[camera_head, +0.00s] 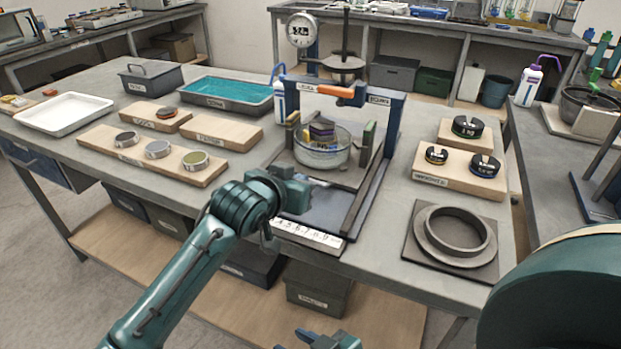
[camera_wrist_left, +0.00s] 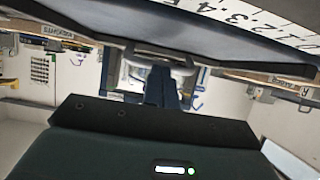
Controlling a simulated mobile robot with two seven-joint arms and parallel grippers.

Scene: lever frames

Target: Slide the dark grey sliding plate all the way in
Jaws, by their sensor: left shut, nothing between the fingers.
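The dark grey sliding plate (camera_head: 350,179) lies between the rails of the blue test frame (camera_head: 384,120), with a glass bowl (camera_head: 322,152) standing on it. My left gripper (camera_head: 303,196) is at the plate's front side, above the frame's front base. The left wrist view shows its fingers (camera_wrist_left: 161,86) close together and empty, close to a pale grey bar handle (camera_wrist_left: 160,64) under a dark slab. I cannot tell whether they touch the handle. The left hand hides part of the plate's front edge. My right gripper (camera_head: 318,341) is partly visible at the bottom edge; its fingers are unclear.
A white number scale (camera_head: 306,234) runs along the frame's front. Wooden boards with rings (camera_head: 157,150) lie left, and weights (camera_head: 485,166) stand on boards right. A ring on a square plate (camera_head: 454,238) lies front right. A blue-lined tray (camera_head: 228,93) is behind left.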

